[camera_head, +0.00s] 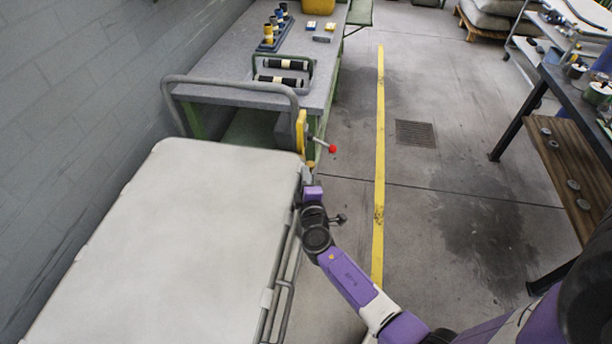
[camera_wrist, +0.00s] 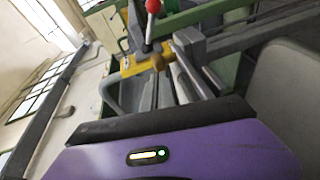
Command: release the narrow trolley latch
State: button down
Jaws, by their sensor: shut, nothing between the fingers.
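The latch lever, with its red knob (camera_head: 332,149), sticks out to the right from a yellow plate (camera_head: 301,131) at the trolley's far right corner. In the wrist view the red knob (camera_wrist: 153,6) stands at the top, on a metal lever above the yellow plate (camera_wrist: 130,68). The trolley (camera_head: 190,240) has a long pale top and a grey handle rail (camera_head: 235,85) at its far end. My gripper (camera_head: 306,178) is shut and empty beside the trolley's right edge, just short of the latch and apart from the knob. Its fingertips are hard to make out.
A grey-topped bench (camera_head: 225,62) with rollers and small parts stands past the trolley, against the left wall. Floor is clear around the yellow line (camera_head: 380,130). A dark workbench (camera_head: 575,100) stands at right.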

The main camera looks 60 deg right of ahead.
aim_at(309, 164)
jog(key=d+b, duration=0.1)
jog(key=w+d+b, duration=0.1)
jog(key=d+b, duration=0.1)
jog(key=d, duration=0.1)
jog(key=shift+w+d+f, duration=0.1)
jog(key=shift+w+f, duration=0.1)
jog(key=shift+w, duration=0.15)
jog(key=shift+w+d+r, duration=0.1)
jog(key=shift+w+d, duration=0.05)
jog(key=shift+d, duration=0.2)
jog(key=shift+d+r, duration=0.15)
jog(key=shift+r, duration=0.05)
